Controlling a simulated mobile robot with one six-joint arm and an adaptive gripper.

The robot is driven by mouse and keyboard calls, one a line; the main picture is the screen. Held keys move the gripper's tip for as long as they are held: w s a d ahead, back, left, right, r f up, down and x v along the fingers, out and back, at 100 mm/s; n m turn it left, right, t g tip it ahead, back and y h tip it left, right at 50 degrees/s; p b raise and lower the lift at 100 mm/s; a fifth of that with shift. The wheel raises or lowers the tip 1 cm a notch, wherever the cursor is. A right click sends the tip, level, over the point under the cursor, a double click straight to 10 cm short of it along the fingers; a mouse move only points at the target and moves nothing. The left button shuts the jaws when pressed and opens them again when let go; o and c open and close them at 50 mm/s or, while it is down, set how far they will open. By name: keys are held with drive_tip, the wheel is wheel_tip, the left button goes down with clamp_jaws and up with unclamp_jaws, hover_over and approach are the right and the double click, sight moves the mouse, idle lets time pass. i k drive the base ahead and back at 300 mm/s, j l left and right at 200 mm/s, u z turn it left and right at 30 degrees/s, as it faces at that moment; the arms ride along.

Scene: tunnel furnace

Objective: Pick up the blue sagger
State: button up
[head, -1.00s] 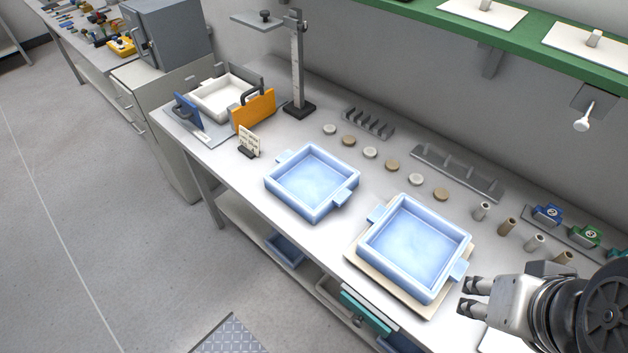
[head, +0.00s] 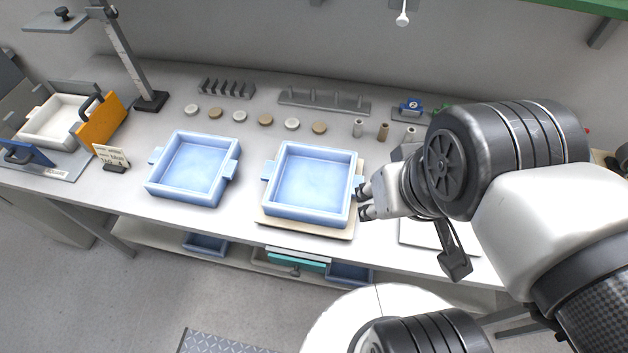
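Two square, light-blue saggers with side tabs are on the bench. The right blue sagger (head: 311,183) sits on a thin cream board (head: 301,228). The left blue sagger (head: 193,168) sits directly on the bench top. My gripper (head: 364,201) is just right of the right sagger, near its right tab. Its two fingers are apart with nothing visible between them. Whether a finger touches the tab or the sagger wall, I cannot tell. Both saggers look empty.
A white sagger (head: 55,121) stands between blue and orange plates at the left. A small sign (head: 112,156), a height stand (head: 150,100), several discs and grey racks (head: 324,100) line the bench. More blue trays (head: 205,244) are on the lower shelf. Clear bench separates the two saggers.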

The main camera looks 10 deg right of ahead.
sight(194, 167)
drive_tip(key=u, duration=0.5)
drive_tip(key=i+j+u, duration=0.15)
drive_tip(key=j+u, duration=0.2)
drive_tip(key=i+j+u, duration=0.2)
drive_tip(key=u, duration=0.15)
drive_tip(key=i+j+u, duration=0.25)
drive_tip(key=u, duration=0.15)
drive_tip(key=i+j, duration=0.2)
